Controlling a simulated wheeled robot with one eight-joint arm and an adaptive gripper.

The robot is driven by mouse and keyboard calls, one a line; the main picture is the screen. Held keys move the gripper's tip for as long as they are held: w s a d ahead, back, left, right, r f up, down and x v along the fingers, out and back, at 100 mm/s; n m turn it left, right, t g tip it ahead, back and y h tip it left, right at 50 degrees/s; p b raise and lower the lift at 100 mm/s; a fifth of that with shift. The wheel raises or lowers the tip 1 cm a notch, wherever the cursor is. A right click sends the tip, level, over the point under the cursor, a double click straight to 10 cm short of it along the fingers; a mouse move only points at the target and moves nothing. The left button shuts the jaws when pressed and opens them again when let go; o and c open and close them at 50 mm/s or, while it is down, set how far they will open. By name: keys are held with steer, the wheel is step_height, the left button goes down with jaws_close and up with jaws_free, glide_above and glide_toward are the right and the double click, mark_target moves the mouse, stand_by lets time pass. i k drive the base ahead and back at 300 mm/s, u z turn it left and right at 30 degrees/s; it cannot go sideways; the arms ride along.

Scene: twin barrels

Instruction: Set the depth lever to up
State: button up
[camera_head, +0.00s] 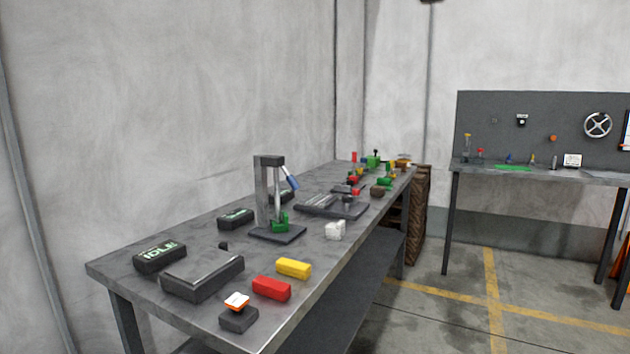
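A grey upright stand (268,195) rises from a dark base plate on the long workbench. A lever with a blue grip (292,183) sits at the stand's right side. Its metal rod slants, and the blue end points down to the right. This may be the depth lever; no label on it is readable. A green block (281,222) sits at the foot of the stand. My gripper is not in this view.
The long workbench (130,283) runs away along the left wall. Open floor (440,320) lies to the right.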

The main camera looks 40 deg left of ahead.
mark_target(294, 185)
steer(key=i, duration=2.75)
steer(key=u, duration=3.15)
steer(key=i, duration=1)
steer(key=z, duration=0.05)
